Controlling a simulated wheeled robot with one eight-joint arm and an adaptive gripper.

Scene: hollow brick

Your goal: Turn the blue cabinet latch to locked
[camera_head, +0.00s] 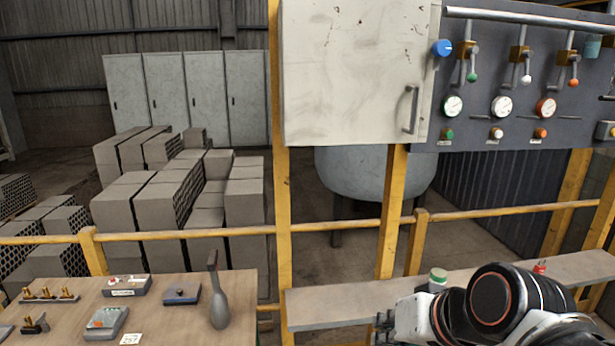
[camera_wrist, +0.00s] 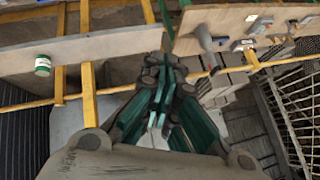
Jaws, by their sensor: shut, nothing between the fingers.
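The blue latch knob (camera_head: 442,47) is a round blue piece at the upper right edge of the pale, worn cabinet (camera_head: 345,75). Which way the latch is turned cannot be read clearly. The cabinet door is closed, with a grey bar handle (camera_head: 411,109) at its lower right. My gripper (camera_wrist: 164,90) is shut and empty in the wrist view, far from the latch. In the head view my arm is low at the bottom right, well below the cabinet. The latch does not show in the wrist view.
A dark panel (camera_head: 480,75) with levers and gauges adjoins the cabinet. Yellow rails (camera_head: 283,200) stand behind. A workbench (camera_head: 190,328) with tools is at left.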

